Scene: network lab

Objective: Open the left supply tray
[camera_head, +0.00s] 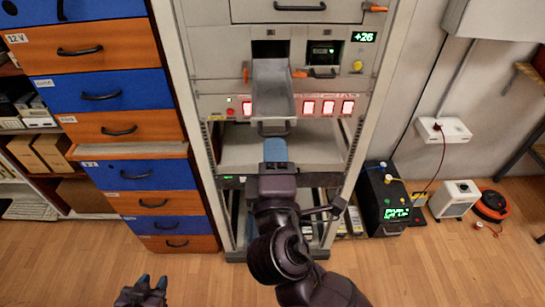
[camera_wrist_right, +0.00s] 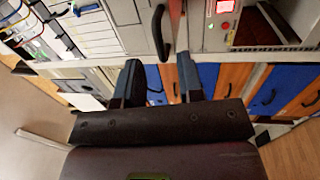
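The left supply tray (camera_head: 272,88) is a grey trough that sticks out of the left opening of the rack in the head view. A dark handle (camera_head: 272,131) is at its near end. My right gripper (camera_head: 275,150) is just in front of that handle, reaching up from below. In the right wrist view the fingers of my right gripper (camera_wrist_right: 160,82) are apart with nothing between them. A dark handle (camera_wrist_right: 162,32) shows just beyond the fingertips, apart from them. My left gripper (camera_head: 153,283) is low at the left, with its fingertips apart and empty.
The rack (camera_head: 198,70) has a second opening (camera_head: 324,52) at the right, with a small screen. Lit red buttons (camera_head: 328,107) line the panel beside the tray. Blue and orange drawers (camera_head: 115,91) stand left. A black box (camera_head: 388,200) stands on the floor at right.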

